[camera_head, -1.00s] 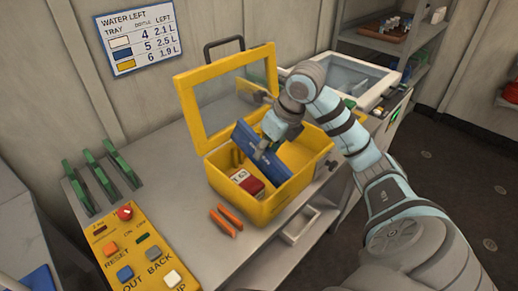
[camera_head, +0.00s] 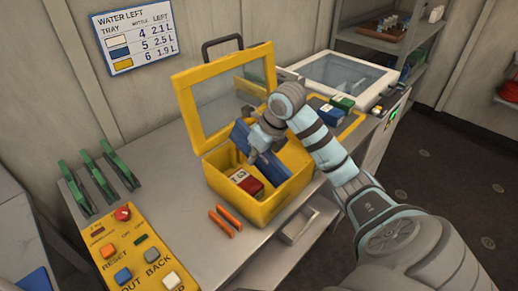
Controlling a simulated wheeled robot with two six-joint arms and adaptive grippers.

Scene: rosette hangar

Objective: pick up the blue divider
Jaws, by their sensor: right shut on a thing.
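The blue divider (camera_head: 273,167) is a flat blue panel, tilted, in the yellow case (camera_head: 262,209). My right gripper (camera_head: 256,152) is over the case and shut on the divider near its upper part. The fingertips are small in the picture and partly hidden against the divider. I cannot tell whether the divider's lower edge touches the case floor. A red box with a white label (camera_head: 245,182) lies in the front left of the case. My left gripper is not in view.
The case's windowed lid (camera_head: 187,100) stands open at the back. Orange sticks (camera_head: 222,222) lie in front of the case, beside a yellow button panel (camera_head: 137,262). Green upright racks (camera_head: 98,175) stand at left. Blue and green boxes (camera_head: 332,114) stand on a yellow tray at right.

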